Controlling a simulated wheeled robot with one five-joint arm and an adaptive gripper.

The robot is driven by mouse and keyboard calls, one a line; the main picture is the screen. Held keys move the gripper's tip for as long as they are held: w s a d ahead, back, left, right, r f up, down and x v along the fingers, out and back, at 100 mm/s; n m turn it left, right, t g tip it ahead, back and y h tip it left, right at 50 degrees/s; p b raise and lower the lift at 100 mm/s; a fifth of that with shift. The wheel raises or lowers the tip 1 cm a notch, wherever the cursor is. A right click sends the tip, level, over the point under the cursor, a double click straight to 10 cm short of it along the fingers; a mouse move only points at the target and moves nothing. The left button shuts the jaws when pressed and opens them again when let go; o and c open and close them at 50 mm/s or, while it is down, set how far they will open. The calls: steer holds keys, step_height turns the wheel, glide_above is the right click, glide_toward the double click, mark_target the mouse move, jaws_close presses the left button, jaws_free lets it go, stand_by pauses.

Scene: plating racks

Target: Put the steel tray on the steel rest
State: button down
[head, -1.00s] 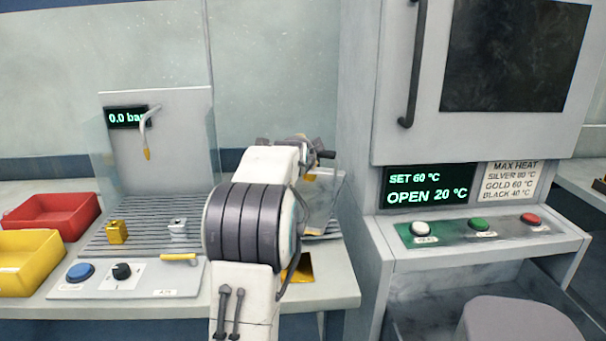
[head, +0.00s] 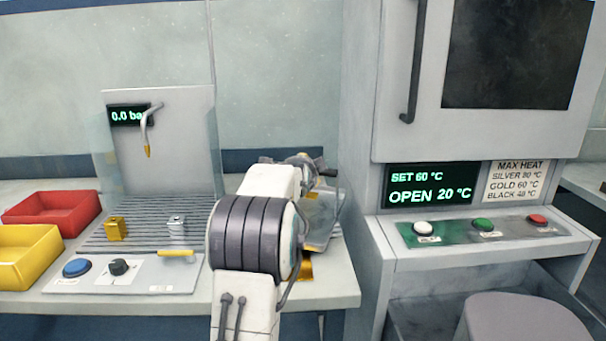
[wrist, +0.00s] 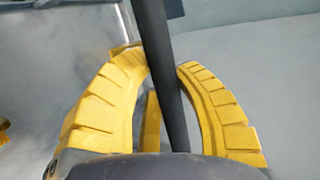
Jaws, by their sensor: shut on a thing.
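My gripper (wrist: 165,100) has yellow ribbed fingers, shut around a dark bar (wrist: 160,60) that looks like the handle of the steel tray. A smooth grey metal sheet, which I take for the steel tray (wrist: 60,50), fills the left of the wrist view. In the head view the steel tray (head: 323,207) shows as a thin grey sheet just right of my arm, over the right end of the bench. My arm hides much of it and the fingers. I cannot make out the steel rest for sure, or tell whether the tray touches anything below.
A gold piece (head: 305,268) lies near the bench's front edge, partly behind my arm. Left are a slatted rinse station (head: 150,238) with small gold and silver blocks, and red (head: 50,220) and yellow (head: 28,258) bins. A tall oven cabinet (head: 385,60) stands close on the right.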

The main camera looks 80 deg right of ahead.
steer(key=c, duration=1.4)
jaws_free()
steer(key=shift+w+a, duration=0.1)
steer(key=shift+w, duration=0.1)
steer(key=o, duration=0.5)
steer(key=shift+r, duration=0.1)
steer(key=shift+c, duration=0.2)
steer(key=shift+a, duration=0.1)
steer(key=b+v, duration=0.1)
steer(key=v, duration=1.1)
